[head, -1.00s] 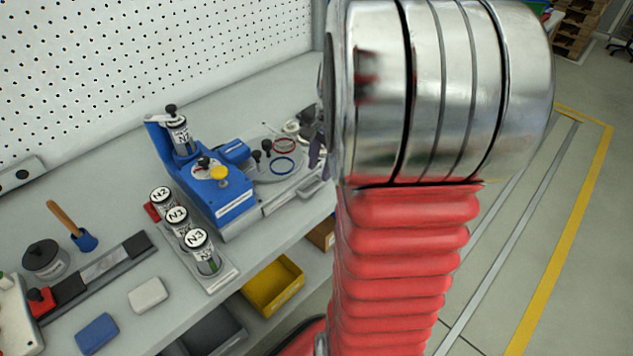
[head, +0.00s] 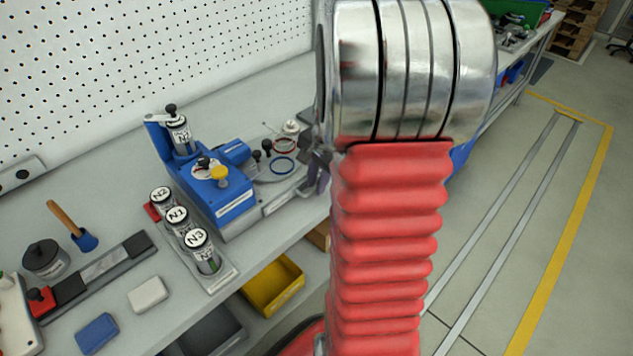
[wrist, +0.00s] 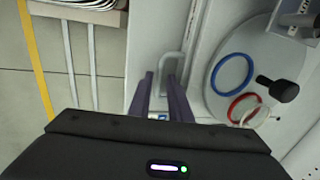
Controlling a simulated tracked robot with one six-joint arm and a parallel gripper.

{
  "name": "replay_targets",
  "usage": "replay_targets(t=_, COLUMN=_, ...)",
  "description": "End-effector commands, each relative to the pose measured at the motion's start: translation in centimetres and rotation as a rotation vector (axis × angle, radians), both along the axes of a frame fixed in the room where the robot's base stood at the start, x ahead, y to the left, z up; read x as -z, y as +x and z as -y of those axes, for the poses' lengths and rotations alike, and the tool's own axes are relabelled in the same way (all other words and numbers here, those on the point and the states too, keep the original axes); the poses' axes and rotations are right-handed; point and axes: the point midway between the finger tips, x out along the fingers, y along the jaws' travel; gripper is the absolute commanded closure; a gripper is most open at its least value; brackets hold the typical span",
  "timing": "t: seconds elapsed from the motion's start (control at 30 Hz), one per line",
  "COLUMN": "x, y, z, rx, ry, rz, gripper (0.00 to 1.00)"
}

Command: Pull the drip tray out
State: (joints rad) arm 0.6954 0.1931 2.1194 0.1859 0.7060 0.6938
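The drip tray (head: 277,203) is a light grey drawer-like front low on the blue machine (head: 228,200), and it looks pushed in. In the wrist view its U-shaped grey handle (wrist: 162,70) sticks out toward the floor side. My gripper (wrist: 160,76) is open, with its two dark fingers apart on either side of the handle bar. I cannot tell whether either finger touches it. In the head view my gripper (head: 318,172) is at the right end of the tray, partly hidden by my arm, and hides the handle.
A round grey plate with a blue ring (wrist: 231,74), a red ring (wrist: 243,107) and a black knob (wrist: 277,89) lies beside the handle. Labelled canisters (head: 200,250) stand left of the machine. A yellow bin (head: 273,286) is below the bench. The floor side is open.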

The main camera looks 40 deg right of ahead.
Motion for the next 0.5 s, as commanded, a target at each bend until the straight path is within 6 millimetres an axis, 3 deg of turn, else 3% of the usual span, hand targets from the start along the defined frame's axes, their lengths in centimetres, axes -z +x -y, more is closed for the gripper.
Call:
replay_targets(t=0.23, x=-0.03, y=0.0, z=0.03, rx=0.0, ry=0.0, rz=0.0, gripper=1.0)
replay_targets(t=0.5, x=-0.04, y=-0.02, z=0.04, rx=0.001, ry=0.0, rz=0.0, gripper=1.0)
